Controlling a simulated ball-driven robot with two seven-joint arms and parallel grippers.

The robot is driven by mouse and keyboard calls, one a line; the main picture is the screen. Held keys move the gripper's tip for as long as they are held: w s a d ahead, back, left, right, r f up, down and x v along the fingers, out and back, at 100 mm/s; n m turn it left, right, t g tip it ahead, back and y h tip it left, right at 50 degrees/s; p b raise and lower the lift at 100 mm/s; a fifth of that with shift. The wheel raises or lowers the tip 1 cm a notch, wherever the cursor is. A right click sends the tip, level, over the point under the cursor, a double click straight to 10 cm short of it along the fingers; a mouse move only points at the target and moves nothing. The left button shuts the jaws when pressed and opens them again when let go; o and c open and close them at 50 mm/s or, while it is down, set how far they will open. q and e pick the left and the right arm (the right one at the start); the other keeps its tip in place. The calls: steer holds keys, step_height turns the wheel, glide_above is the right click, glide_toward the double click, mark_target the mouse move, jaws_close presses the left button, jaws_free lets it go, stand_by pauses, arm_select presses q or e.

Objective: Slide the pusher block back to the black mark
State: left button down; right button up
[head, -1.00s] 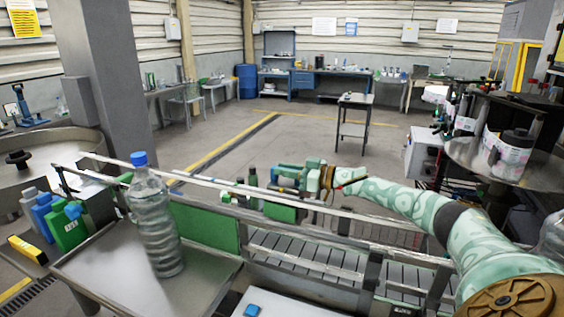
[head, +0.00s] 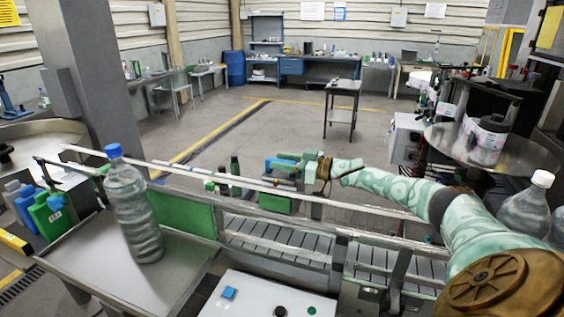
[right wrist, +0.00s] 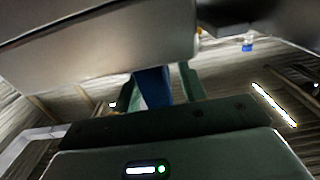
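My right gripper (head: 282,166), at the end of the pale green patterned arm, is over the conveyor's rail. A blue piece (head: 283,168), possibly the pusher block, shows at its fingers. In the right wrist view a blue block (right wrist: 153,88) stands between the green fingers (right wrist: 157,84). I cannot tell whether both fingers press on it. The black mark cannot be made out. My left gripper is out of view.
A large clear bottle with a blue cap (head: 134,205) stands on the steel tray (head: 92,268) at left. A white control box (head: 255,297) with buttons is in front. The conveyor (head: 275,243) runs across the middle. Bottles (head: 525,211) stand at right.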

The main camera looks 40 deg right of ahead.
steer(key=p+v, duration=0.1)
steer(key=v, duration=1.5)
steer(key=shift+d, duration=0.15)
steer(key=shift+s+r, duration=0.1)
steer(key=shift+s, duration=0.05)
